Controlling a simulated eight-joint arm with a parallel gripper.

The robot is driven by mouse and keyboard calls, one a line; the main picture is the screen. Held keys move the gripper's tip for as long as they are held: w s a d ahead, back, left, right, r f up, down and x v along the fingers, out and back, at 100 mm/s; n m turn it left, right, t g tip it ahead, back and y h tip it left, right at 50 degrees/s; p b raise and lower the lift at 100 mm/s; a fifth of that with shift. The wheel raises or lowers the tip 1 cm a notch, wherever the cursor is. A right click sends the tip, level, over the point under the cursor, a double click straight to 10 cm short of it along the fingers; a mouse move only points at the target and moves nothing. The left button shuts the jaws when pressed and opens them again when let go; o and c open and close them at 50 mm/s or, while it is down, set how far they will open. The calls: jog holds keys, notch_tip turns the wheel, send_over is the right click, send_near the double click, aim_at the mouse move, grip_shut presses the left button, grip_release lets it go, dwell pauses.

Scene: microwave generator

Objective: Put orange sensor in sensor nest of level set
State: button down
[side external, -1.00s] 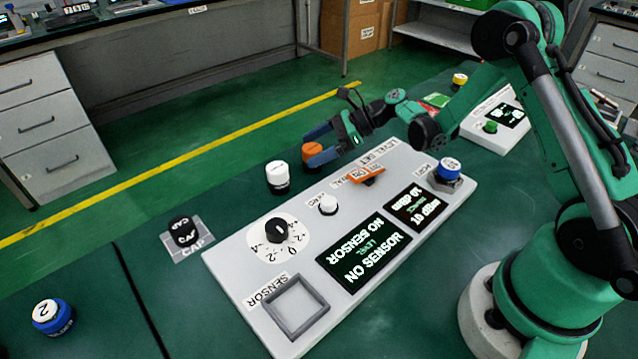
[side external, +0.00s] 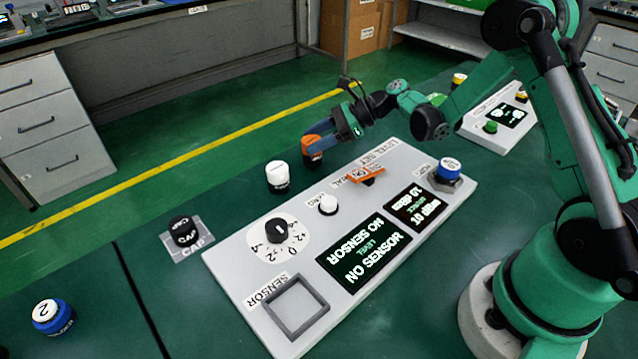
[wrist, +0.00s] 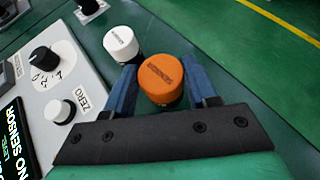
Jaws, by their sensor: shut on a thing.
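The orange sensor (side external: 311,150) is a short cylinder with an orange top and a dark lower part. My gripper (side external: 326,143) is shut on it, behind the level set panel. In the wrist view, the orange sensor (wrist: 161,79) sits between the two blue fingers of my gripper (wrist: 158,85). The sensor nest (side external: 296,307) is an empty grey square frame at the near left end of the white level set (side external: 235,272), beside a SENSOR label. The level set's screen (side external: 364,250) reads NO SENSOR.
A white cylinder (side external: 277,175) stands left of the orange sensor, close to it. The level set carries a black dial (side external: 281,231), a white ZERO knob (side external: 328,204), an orange lever (side external: 366,175) and a blue knob (side external: 449,168). A black cap (side external: 184,231) and a blue holder (side external: 53,316) stand left.

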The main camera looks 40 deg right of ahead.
notch_tip(320, 180, up, 17)
jog(key=s+a+r+n+g+y, duration=0.25)
jog(key=s+a+n+g, duration=0.6)
jog(key=a, duration=0.65)
jog(key=s+a+n+g+h, duration=0.2)
jog(key=s+a+n+g, duration=0.3)
jog(key=s, duration=0.7)
jog(key=shift+m+t, duration=0.45)
jog(key=shift+m, duration=0.1)
jog(key=shift+w+a+f, duration=0.1)
jog(key=shift+a+f, duration=0.1)
jog(key=shift+f, duration=2.95)
jog(key=shift+a+f, duration=0.15)
jog(key=shift+f, duration=2.95)
jog(key=shift+w+a+f, duration=0.1)
jog(key=shift+a+f, duration=0.1)
jog(key=shift+f, duration=2.95)
jog(key=shift+c, duration=1.3)
grip_release()
